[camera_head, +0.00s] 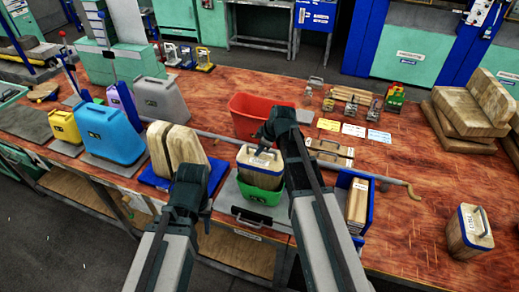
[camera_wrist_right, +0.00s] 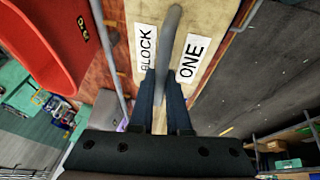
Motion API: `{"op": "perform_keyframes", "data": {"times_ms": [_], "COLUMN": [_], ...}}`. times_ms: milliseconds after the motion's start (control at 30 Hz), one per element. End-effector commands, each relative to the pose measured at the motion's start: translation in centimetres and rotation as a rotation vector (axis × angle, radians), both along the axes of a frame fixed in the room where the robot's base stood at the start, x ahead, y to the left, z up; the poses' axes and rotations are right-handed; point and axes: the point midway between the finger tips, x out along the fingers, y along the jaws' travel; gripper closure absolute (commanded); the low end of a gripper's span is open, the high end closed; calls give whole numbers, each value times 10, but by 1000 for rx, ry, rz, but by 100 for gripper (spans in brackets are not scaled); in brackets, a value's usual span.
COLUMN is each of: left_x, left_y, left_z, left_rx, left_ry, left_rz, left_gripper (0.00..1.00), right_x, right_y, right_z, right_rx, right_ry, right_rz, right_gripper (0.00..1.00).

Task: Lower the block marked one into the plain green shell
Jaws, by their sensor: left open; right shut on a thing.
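In the right wrist view, labels reading BLOCK and ONE flank the handle on the block (camera_wrist_right: 205,22). My right gripper (camera_head: 267,143) is shut on that handle; its fingers (camera_wrist_right: 166,90) also show in the wrist view. The plain green shell (camera_head: 261,179) is directly below, and its front wall hides the block's lower part. How deep the block sits is unclear. My left gripper (camera_head: 188,180) is open and empty, left of the shell.
A red bin (camera_head: 246,112) stands behind the shell. Large wooden pieces (camera_head: 176,147) stand on a blue base to the left, beside blue (camera_head: 118,133) and grey (camera_head: 161,99) shells. A blue box with wood (camera_head: 357,200) is right. Another handled block (camera_head: 468,232) stands far right.

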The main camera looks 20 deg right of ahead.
Motion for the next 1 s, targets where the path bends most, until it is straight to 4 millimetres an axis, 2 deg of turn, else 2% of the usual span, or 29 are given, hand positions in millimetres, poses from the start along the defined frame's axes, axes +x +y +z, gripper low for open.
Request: {"op": "perform_keyframes", "data": {"times_ms": [33,533,700,1000], "left_x": [0,0,0,0], "left_y": [0,0,0,0], "left_z": [-13,-72,-82,-82], "left_rx": [0,2,2,2], "left_ry": [0,1,1,1], "left_rz": [-2,-12,-12,-11], "left_gripper": [55,55,55,55], "right_x": [0,0,0,0], "right_y": [0,0,0,0], "right_z": [-13,-72,-82,-82], "right_rx": [0,0,0,0], "right_ry": [-1,-1,-1,-1], "right_rz": [0,0,0,0], "right_gripper": [100,100,100,100]}}
